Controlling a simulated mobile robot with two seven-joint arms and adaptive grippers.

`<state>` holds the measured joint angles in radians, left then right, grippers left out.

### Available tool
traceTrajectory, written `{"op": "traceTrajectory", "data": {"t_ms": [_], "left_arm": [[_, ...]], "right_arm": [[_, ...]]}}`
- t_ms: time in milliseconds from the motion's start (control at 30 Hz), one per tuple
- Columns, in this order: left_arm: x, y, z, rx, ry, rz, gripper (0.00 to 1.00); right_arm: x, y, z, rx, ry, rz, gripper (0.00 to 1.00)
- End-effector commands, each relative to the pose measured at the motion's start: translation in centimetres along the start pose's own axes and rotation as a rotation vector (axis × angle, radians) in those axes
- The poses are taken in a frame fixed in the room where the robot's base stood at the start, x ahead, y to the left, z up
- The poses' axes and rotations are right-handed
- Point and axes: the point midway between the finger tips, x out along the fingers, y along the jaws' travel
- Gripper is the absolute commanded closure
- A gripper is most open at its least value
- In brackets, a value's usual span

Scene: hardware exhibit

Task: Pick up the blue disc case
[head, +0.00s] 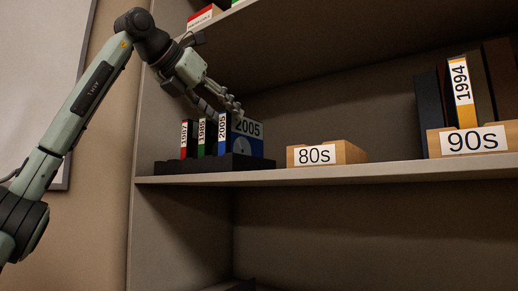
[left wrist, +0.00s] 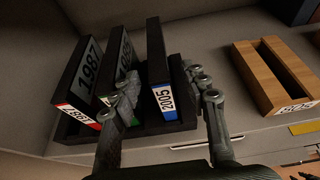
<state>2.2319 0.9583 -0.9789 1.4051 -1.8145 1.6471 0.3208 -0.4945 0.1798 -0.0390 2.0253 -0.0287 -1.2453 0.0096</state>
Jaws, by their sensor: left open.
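The blue disc case (head: 246,137), labelled 2005, stands upright in a black holder (head: 190,167) on the left of the shelf. It also shows in the left wrist view (left wrist: 164,98), with its blue and white spine toward me. A green-marked case (head: 202,139) and a red-marked case labelled 1987 (head: 186,140) stand to its left. My left gripper (head: 232,104) is at the top of the blue case. In the left wrist view the open fingers (left wrist: 160,100) lie on either side of it, one reaching between it and the green-marked case. Contact cannot be told.
A wooden 80s box (head: 350,152) sits right of the black holder and looks empty in the left wrist view (left wrist: 262,82). A wooden 90s box (head: 440,146) farther right holds a 1994 case (head: 463,95) and dark cases. A red-marked case (head: 203,17) is on the upper shelf.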

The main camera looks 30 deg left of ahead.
Motion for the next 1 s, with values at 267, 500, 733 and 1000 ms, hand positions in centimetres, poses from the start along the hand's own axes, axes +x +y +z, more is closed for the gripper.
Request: {"op": "traceTrajectory", "data": {"t_ms": [267, 500, 733, 1000], "left_arm": [[2.6, 0.0, -0.1, 0.000, 0.002, 0.000, 0.55], [6.0, 0.1, -0.9, 0.001, 0.004, 0.001, 0.55], [7.8, 0.0, -0.8, 0.000, 0.001, 0.000, 0.55], [7.8, 0.0, -0.8, 0.000, 0.001, 0.000, 0.65]], "right_arm": [[0.4, -0.1, 1.2, -0.004, -0.024, -0.002, 0.60], [0.7, -0.4, 1.6, -0.005, -0.029, -0.008, 0.60], [1.5, -1.0, 1.4, 0.002, -0.027, -0.019, 0.60], [1.6, -1.0, 1.0, 0.003, -0.021, -0.019, 0.60]]}}
